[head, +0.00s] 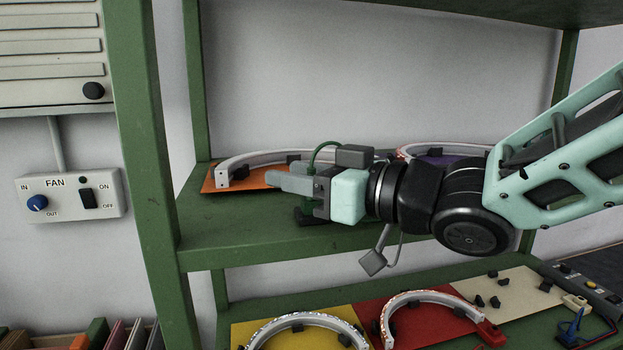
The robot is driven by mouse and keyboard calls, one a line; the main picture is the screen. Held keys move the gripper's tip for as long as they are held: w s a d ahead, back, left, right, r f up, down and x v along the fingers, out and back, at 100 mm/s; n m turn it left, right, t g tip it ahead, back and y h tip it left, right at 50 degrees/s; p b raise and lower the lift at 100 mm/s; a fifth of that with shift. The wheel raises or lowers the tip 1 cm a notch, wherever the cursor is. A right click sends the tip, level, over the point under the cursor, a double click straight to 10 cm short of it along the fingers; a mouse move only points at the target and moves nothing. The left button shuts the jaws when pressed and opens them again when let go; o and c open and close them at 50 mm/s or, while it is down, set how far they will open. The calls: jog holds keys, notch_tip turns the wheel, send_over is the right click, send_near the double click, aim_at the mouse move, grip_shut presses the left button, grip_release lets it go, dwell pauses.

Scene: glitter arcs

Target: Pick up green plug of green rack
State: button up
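The green rack (160,180) is a shelf unit with green posts and boards. My gripper (290,182) reaches in from the right over its middle shelf, with its light grey finger pointing left. A dark green piece (306,215), which looks like the green plug, shows just below and beside the gripper. A thin green cable (320,150) arches up behind the gripper. The gripper hides much of this spot, so I cannot tell whether the fingers touch or hold the piece, or how far apart they are.
An orange board (235,183) with a white arc lies left on the middle shelf; a purple board (440,158) with an arc lies right. The lower shelf holds yellow (245,328), red (440,340) and cream (515,310) boards. The left post stands near the gripper.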

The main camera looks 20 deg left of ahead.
grip_shut()
notch_tip(320, 180, up, 11)
dwell(0.6)
jog(key=shift+r+p, duration=2.05)
jog(key=shift+p, duration=0.15)
jog(key=shift+f, duration=0.1)
